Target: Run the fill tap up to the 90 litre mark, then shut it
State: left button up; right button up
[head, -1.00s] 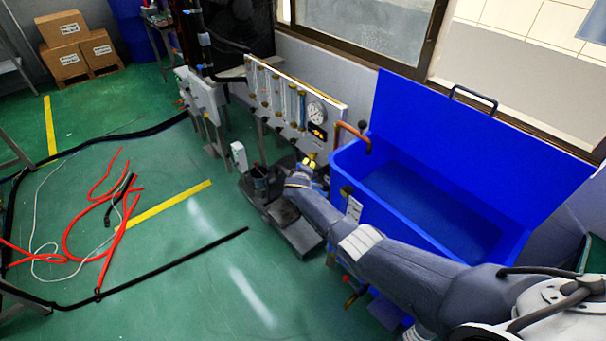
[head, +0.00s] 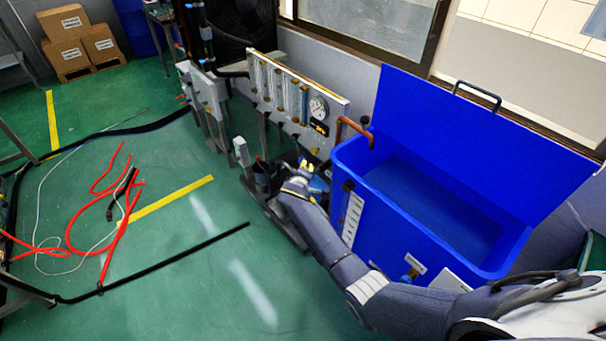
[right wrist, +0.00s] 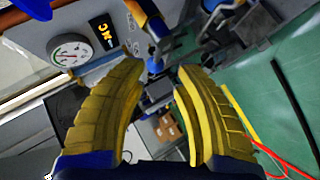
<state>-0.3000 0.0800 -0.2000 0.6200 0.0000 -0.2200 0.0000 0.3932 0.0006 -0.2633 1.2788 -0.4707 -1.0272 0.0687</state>
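The open blue tank (head: 345,165) stands at the right. A white level scale (head: 352,218) is on its front; its marks are too small to read. A copper spout (head: 358,134) curves over the tank's left rim, with a dark knob (head: 365,121) beside it. I cannot tell for sure which part is the fill tap. My right gripper (head: 306,168) is left of the tank, below the gauge panel and apart from the spout. In the right wrist view its yellow fingers (right wrist: 158,80) are spread with nothing between them. My left gripper is not in view.
The panel with flow tubes and a round gauge (head: 318,107) stands behind my right gripper. A brass valve (head: 411,266) sits low on the tank front, near my forearm. A red hose (head: 72,235) lies on the floor at left. Boxes (head: 72,42) stand far back.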

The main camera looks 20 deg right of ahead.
jog(key=shift+v, duration=0.9)
